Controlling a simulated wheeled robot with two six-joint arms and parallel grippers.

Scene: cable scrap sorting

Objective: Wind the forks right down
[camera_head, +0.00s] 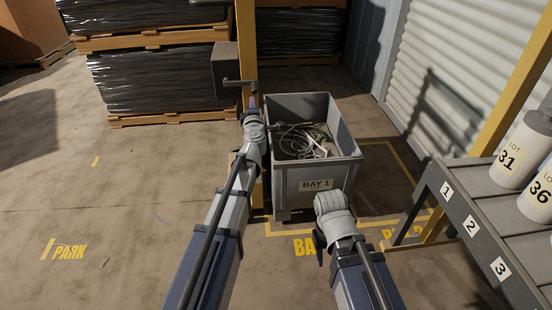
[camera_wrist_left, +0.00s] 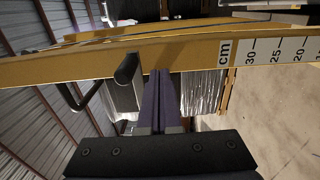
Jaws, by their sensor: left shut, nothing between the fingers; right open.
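A yellow mast (camera_head: 246,45) stands behind the crate, with a dark winch box (camera_head: 226,70) on its left side. A dark crank handle (camera_head: 238,82) sticks out from the box. My left gripper (camera_head: 254,92) is shut and empty at the handle's right end. In the left wrist view its purple fingers (camera_wrist_left: 166,78) are together, just right of the handle's dark grip (camera_wrist_left: 128,69); I cannot tell whether they touch. The mast carries a cm scale (camera_wrist_left: 270,50). The forks are not visible. My right gripper (camera_head: 318,242) is open, folded downward in front of the crate, its fingers mostly hidden.
A grey crate (camera_head: 283,187) marked BAY 1 holds loose cables (camera_head: 305,141). Wrapped pallets (camera_head: 160,80) stand at the back left. A numbered rack (camera_head: 470,226) with white LOT containers (camera_head: 520,150) and a yellow post (camera_head: 515,85) stand on the right.

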